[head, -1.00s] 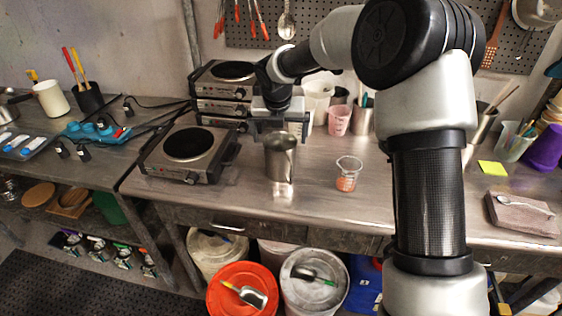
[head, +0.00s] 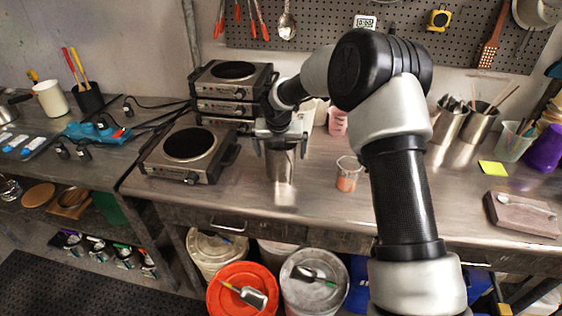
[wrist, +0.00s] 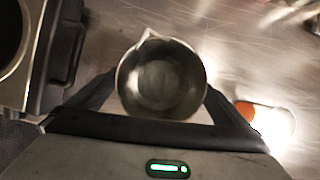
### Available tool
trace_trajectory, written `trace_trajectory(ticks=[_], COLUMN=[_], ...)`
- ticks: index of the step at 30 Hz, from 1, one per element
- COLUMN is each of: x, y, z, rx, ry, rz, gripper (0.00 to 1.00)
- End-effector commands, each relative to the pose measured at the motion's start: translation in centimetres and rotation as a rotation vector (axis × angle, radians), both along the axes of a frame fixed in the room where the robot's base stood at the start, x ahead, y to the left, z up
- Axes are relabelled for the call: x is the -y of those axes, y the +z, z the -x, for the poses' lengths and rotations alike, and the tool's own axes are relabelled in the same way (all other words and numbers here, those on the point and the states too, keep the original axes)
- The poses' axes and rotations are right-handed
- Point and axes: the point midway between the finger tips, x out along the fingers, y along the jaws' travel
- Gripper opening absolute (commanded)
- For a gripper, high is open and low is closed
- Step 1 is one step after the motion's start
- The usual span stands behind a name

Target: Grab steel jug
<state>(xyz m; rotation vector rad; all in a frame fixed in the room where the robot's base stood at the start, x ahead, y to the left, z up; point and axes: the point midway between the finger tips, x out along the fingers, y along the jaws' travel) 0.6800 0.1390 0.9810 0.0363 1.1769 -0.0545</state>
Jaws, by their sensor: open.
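The steel jug (head: 281,168) stands upright on the metal bench, right of the front hot plate. In the wrist view I look down into the jug (wrist: 161,80), which appears empty, with its spout toward the top. My gripper (head: 280,150) is over the jug from above, its fingers on either side of the jug's upper part. In the wrist view the fingers of my gripper (wrist: 160,95) flank the jug's left and right sides. The jaws are open; whether either finger touches the wall I cannot tell.
A small beaker with orange contents (head: 347,175) stands to the jug's right. A hot plate (head: 189,150) is close on the left, with stacked ones (head: 232,85) behind. A pink measuring cup (head: 338,121) stands behind. Bench is clear in front of the jug.

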Motion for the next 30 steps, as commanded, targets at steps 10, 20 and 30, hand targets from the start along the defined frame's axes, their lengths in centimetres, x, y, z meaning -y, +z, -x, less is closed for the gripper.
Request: trace_trajectory(ticks=[10, 20, 30], x=[0.0, 0.0, 0.0], y=[0.0, 0.3, 1.5], z=[0.0, -0.1, -0.2], rx=[0.0, 0.004, 0.005], ry=[0.0, 0.0, -0.001], rz=[0.0, -0.001, -0.001], gripper=[0.43, 0.3, 0.3])
